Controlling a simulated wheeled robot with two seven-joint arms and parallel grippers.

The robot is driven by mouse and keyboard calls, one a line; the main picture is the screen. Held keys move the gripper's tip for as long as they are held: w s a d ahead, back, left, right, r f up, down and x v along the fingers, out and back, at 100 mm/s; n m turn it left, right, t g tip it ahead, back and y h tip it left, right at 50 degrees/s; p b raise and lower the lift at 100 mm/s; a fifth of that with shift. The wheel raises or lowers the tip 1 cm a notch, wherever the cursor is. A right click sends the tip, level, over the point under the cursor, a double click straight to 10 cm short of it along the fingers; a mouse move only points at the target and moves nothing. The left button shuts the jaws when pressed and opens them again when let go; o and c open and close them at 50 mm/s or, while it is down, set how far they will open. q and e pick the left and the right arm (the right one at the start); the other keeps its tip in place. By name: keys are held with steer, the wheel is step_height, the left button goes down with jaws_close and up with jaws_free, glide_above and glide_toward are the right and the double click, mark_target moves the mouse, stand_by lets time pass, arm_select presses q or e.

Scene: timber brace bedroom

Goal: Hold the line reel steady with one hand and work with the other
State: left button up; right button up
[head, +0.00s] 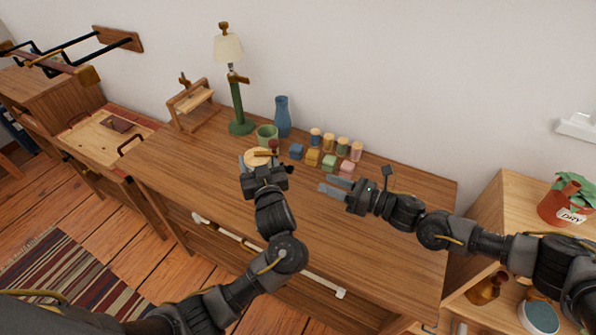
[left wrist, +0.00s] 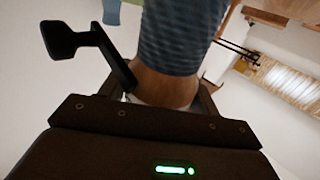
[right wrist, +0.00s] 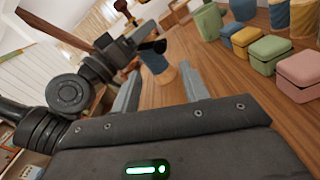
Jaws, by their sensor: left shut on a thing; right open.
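The line reel (head: 258,157) stands on the dresser top, its pale round wooden top with a small handle showing in the head view. In the left wrist view its blue wound line (left wrist: 180,40) and brown wooden end are close up. My left gripper (head: 260,164) is shut on the reel, with the arm coming from the front. My right gripper (head: 327,187) is open and empty, a little to the right of the reel above the dresser top. In the right wrist view the reel (right wrist: 166,78) appears beyond its open fingers, apart from them.
Small coloured boxes (head: 329,162) and several lidded jars (head: 342,144) stand behind my right gripper. A green cup (head: 267,133), blue vase (head: 283,118) and green lamp (head: 238,100) stand behind the reel. The dresser's right part (head: 415,185) is clear. A potted plant (head: 565,207) stands on the right shelf.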

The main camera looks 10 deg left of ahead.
steer(key=x, duration=1)
jaws_close()
